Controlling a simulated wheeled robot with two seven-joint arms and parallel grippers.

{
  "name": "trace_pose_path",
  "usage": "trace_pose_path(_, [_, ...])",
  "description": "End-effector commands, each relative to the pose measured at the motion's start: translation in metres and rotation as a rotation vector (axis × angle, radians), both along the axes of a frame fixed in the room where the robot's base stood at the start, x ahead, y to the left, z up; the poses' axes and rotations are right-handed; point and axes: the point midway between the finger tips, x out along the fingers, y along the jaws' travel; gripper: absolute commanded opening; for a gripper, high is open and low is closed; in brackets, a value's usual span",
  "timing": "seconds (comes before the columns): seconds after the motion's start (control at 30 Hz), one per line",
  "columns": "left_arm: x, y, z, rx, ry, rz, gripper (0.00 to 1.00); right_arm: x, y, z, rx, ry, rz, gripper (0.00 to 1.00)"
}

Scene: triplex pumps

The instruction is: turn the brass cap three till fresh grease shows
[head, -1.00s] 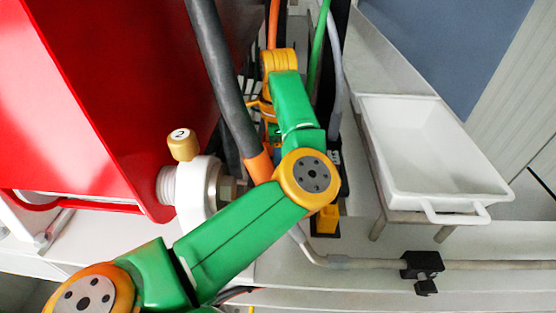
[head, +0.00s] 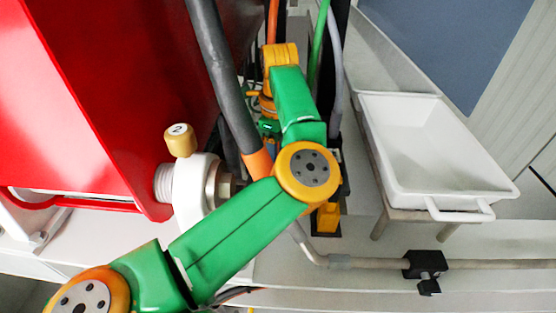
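One brass cap (head: 179,140), marked "2", stands upright on a white fitting (head: 197,190) at the red housing's right end. No cap marked three can be made out. My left arm (head: 232,230) comes in from the lower left, bends at a yellow joint and reaches away to a yellow wrist part (head: 280,58). The fingers of my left gripper cannot be seen; the arm and the hose cover the area below the wrist. My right gripper is not in view.
A red housing (head: 90,90) fills the left. A thick dark hose (head: 219,75) with an orange end runs down close to my arm. An empty white tray (head: 435,150) stands at the right. A grey pipe (head: 375,262) with a black clamp (head: 425,265) runs along the front.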

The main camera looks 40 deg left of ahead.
Motion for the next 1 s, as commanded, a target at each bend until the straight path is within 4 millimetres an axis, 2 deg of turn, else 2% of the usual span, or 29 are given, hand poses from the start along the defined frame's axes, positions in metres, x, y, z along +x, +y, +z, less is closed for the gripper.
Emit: trace_pose_path(1.0, [0.002,-0.001,0.0,0.002,-0.002,-0.962,0.0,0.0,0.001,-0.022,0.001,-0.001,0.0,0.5])
